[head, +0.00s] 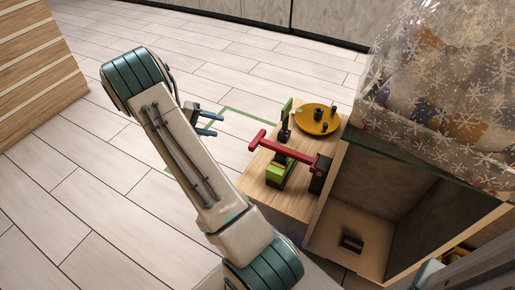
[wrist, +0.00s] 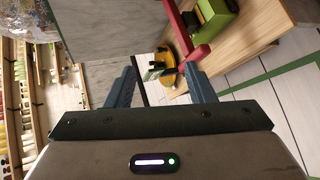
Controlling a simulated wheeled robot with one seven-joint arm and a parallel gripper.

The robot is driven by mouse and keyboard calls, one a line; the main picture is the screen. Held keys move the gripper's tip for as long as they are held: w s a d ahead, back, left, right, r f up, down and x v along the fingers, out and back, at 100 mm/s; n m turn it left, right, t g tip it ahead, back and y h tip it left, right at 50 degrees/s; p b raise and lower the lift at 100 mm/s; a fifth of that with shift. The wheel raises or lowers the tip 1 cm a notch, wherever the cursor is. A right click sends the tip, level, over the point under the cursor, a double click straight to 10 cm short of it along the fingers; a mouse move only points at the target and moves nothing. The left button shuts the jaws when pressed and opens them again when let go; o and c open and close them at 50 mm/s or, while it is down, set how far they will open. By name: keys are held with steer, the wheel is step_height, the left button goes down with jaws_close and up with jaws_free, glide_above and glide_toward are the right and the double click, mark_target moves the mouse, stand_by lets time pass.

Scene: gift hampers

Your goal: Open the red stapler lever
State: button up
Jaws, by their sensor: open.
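The red stapler lever (head: 285,150) stretches across the wooden tabletop in the head view, with a short crossbar at its left end. It sits over a green stapler base (head: 276,173), with a dark block at its right end. My gripper (head: 218,125) is open and empty, left of the crossbar and apart from it in the head view. In the wrist view, my gripper (wrist: 161,68) has its fingers spread. The red lever (wrist: 197,52) shows near the right fingertip there; I cannot tell whether they touch. The green base (wrist: 216,18) is at the top.
A yellow round plate (head: 317,119) with small dark pieces is on the wooden tabletop (head: 300,207) behind the lever. A film-wrapped hamper with snowflakes (head: 440,85) stands at right, above an open compartment holding a small dark item (head: 351,243). Floor (head: 80,180) at left is clear.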

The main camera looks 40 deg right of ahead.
mark_target(257, 139)
steer(key=w+d+f+g+h+b, duration=0.1)
steer(key=w+d+f+h+b, duration=0.15)
steer(key=f, duration=0.65)
steer(key=w+d+f+h+b, duration=0.1)
steer(key=d+f+h+b, duration=0.25)
steer(key=f, duration=0.55)
steer(key=shift+y, duration=0.3)
steer(key=x, duration=0.4)
steer(key=b+x, duration=0.1)
steer(key=x, duration=0.4)
steer(key=b+x, duration=0.1)
steer(key=x, duration=0.3)
steer(key=shift+s+d, duration=0.1)
steer(key=shift+s, duration=0.35)
jaws_close()
steer(key=shift+r, duration=0.15)
